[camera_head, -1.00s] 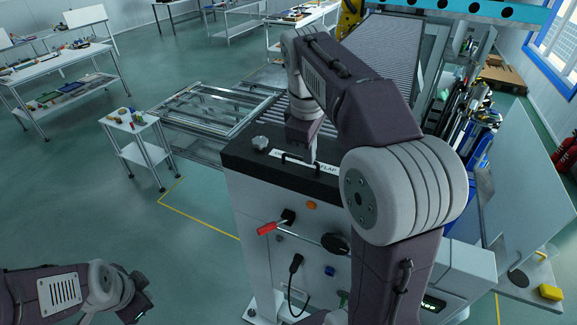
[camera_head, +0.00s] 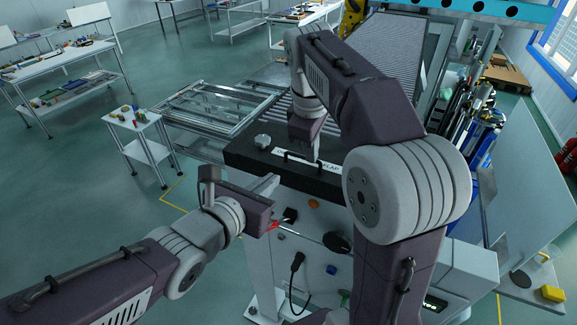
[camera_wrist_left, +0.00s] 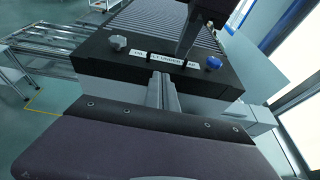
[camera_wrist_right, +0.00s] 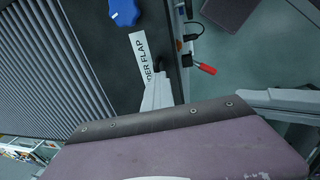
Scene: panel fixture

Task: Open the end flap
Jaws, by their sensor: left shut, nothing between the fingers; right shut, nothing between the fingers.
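The end flap (camera_head: 250,162) is a black cover on top of the grey cabinet, lying flat, with a white label (camera_wrist_left: 170,58) and a dark bar handle. A grey knob (camera_wrist_left: 117,42) and a blue knob (camera_wrist_left: 213,62) sit on it; the blue one also shows in the right wrist view (camera_wrist_right: 124,12). My left gripper (camera_head: 272,184) is shut and empty at the flap's front edge, in front of the handle; its fingers show in the left wrist view (camera_wrist_left: 163,85). My right gripper (camera_head: 315,155) is shut and empty over the flap by the label and handle. Contact is unclear.
A red-handled lever (camera_wrist_right: 206,68) is on the cabinet front, partly hidden by my left gripper in the head view. A black knob (camera_head: 337,242) and a hanging cable (camera_head: 296,265) are below. A ribbed conveyor (camera_head: 390,50) lies behind the flap. A small table (camera_head: 133,117) stands left.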

